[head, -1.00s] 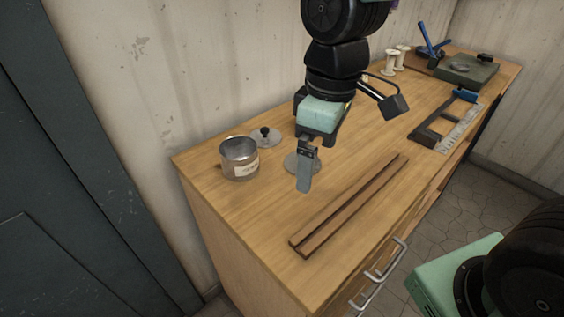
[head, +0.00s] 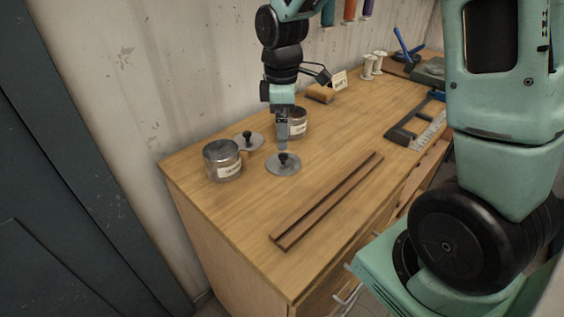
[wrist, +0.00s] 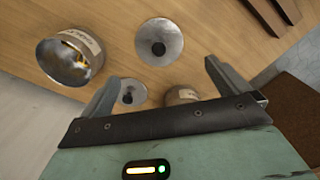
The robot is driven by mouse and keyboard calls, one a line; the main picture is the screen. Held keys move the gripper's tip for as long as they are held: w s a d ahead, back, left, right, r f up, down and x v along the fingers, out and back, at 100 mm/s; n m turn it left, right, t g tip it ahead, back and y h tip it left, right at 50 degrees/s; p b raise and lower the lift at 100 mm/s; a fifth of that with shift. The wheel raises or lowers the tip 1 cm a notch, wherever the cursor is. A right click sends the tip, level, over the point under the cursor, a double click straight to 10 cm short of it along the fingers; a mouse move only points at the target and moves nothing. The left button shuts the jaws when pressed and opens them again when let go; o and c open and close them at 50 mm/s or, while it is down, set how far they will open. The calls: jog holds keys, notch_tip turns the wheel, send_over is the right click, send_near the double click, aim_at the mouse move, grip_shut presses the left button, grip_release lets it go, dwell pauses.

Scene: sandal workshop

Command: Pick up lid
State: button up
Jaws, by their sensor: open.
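Two grey round lids with dark knobs lie on the bench. The front lid (head: 283,168) is near the wooden strips and also shows in the wrist view (wrist: 168,32). The back lid (head: 240,141) lies closer to the wall and shows in the wrist view (wrist: 137,87). My gripper (head: 282,147) is open and empty, pointing down just behind and above the front lid's knob in the head view. In the wrist view both jaws (wrist: 163,72) are spread apart with nothing between them. How high they are above the lid is hard to tell.
An open metal jar (head: 222,171) with a label stands left of the lids. A second jar (head: 298,124) stands behind my gripper, partly hidden. Wooden strips (head: 328,199) lie in front. A frame-shaped tool (head: 405,131) and spools (head: 372,64) are farther right.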

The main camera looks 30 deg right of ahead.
aim_at(283, 155)
jog(key=f, duration=0.9)
jog(key=shift+s+d+f+p, duration=0.1)
jog(key=shift+d+p, duration=0.1)
jog(key=shift+p, duration=0.2)
jog(key=c, duration=0.9)
